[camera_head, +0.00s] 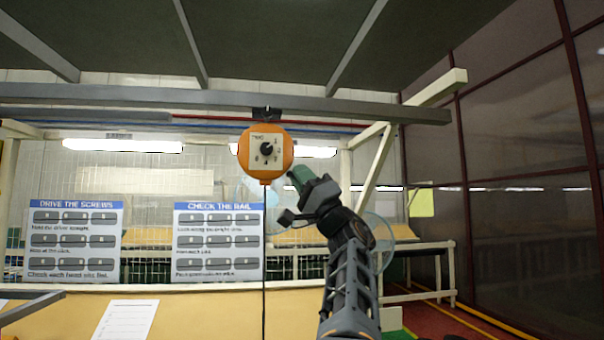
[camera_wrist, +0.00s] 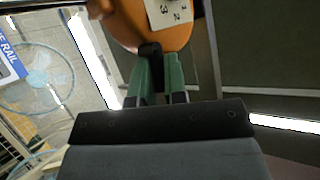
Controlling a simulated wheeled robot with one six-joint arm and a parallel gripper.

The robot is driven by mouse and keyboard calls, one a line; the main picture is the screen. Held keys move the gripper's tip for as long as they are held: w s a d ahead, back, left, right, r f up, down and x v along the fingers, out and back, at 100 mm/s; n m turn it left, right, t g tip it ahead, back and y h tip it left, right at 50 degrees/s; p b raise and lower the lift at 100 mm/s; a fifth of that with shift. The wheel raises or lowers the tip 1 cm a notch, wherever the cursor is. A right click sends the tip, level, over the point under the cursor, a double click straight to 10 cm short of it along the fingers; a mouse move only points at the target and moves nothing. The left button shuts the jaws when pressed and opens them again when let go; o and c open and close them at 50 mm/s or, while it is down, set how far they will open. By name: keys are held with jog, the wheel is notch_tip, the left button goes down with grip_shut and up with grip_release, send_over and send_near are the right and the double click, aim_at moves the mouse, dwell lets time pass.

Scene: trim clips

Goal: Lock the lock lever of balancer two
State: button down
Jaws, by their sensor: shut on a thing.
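Balancer two is a round orange housing (camera_head: 284,168) hanging from the overhead rail, with a pale numbered plate and a black dial (camera_head: 266,149) on its face. A thin dark cable runs straight down from it. In the head view my gripper (camera_head: 297,177) is at its lower right. In the wrist view the orange housing (camera_wrist: 172,36) fills the top, and a short black lock lever (camera_wrist: 150,50) shows at its edge. My gripper's green fingers (camera_wrist: 158,72) are shut on this lever. The lever's exact angle is partly hidden by the fingers.
The grey overhead rail (camera_head: 350,108) crosses above, with red and blue lines behind it. Two instruction boards (camera_head: 218,218) stand behind a tan table (camera_head: 205,312) with a paper sheet (camera_head: 127,320). The space right of my arm is mostly free.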

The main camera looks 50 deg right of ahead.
dwell(0.3)
jog(key=c, duration=1.5)
grip_release()
jog(key=shift+o, duration=0.2)
jog(key=shift+s+f, duration=0.15)
jog(key=shift+f, duration=0.05)
jog(key=b+v, duration=0.6)
jog(key=v, duration=0.7)
jog(key=shift+s, duration=0.25)
